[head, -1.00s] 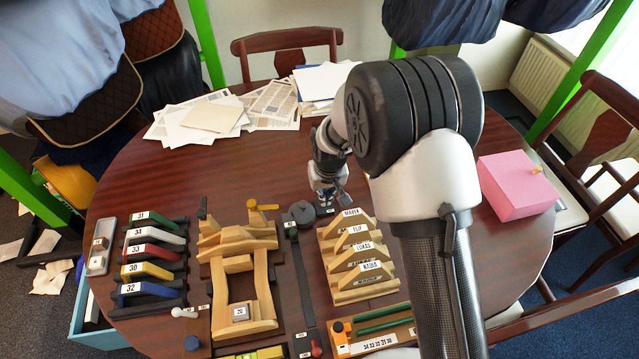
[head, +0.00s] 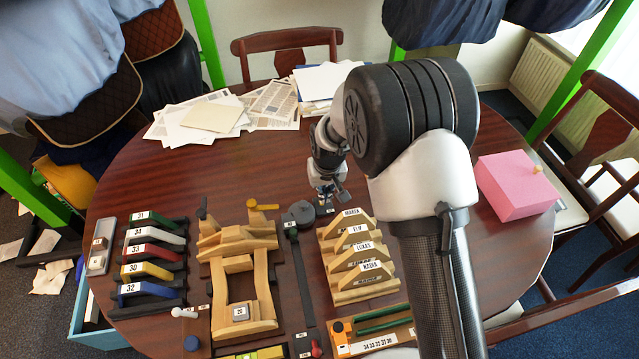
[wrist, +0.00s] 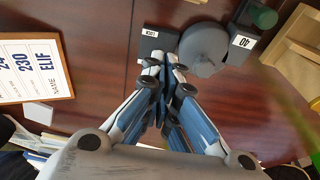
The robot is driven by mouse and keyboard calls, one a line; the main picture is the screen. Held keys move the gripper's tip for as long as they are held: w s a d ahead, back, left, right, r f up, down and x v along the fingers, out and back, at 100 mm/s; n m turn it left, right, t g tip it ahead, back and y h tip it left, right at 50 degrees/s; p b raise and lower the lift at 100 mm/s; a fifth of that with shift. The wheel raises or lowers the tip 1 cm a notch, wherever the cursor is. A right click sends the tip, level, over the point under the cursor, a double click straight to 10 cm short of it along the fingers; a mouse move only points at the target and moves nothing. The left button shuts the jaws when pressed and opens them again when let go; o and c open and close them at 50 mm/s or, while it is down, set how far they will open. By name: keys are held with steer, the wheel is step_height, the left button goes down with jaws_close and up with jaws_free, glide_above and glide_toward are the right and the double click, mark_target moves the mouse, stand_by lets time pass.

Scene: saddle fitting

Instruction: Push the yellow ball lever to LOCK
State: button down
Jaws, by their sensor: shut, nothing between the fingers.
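The yellow ball lever (head: 252,204) lies at the far end of the wooden saddle form, its short yellow arm pointing right. I cannot make it out in the wrist view. My gripper (head: 328,197) is to the right of the lever, apart from it, beyond the row of name cards. In the wrist view my gripper (wrist: 167,72) is shut and empty. Its tips are over or beside a dark block with a small label that seems to read LOCK (wrist: 150,33). A grey round disc (wrist: 205,48) is right beside the tips.
The wooden saddle form (head: 237,240) and numbered coloured bars (head: 152,250) stand at left. Wooden name-card stands (head: 350,246) are just nearer than my gripper. A pink box (head: 517,185) sits at right. Papers (head: 215,116) lie at the back. The middle of the table behind is clear.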

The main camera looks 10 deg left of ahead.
step_height(320, 180, up, 7)
steer(key=p, duration=0.4)
stand_by(0.4)
steer(key=s+d+r+m+t, duration=0.1)
steer(key=s+d+r, duration=0.3)
steer(key=d+r, duration=0.45)
steer(key=s+d+r+m, duration=0.1)
steer(key=s+d+r, duration=0.3)
steer(key=r, duration=0.7)
steer(key=s+d+r+m, duration=0.1)
steer(key=s+d+r, duration=0.1)
steer(key=s+d, duration=0.2)
steer(key=s+d+r+m+t, duration=0.1)
steer(key=s+d, duration=0.3)
steer(key=s, duration=0.5)
steer(key=s+d+r+m+h, duration=0.1)
steer(key=s+d+r, duration=0.2)
steer(key=s+d, duration=0.2)
steer(key=s, duration=0.2)
steer(key=shift+s+r+t, duration=0.25)
steer(key=shift+s+t, duration=0.05)
steer(key=shift+s, duration=0.05)
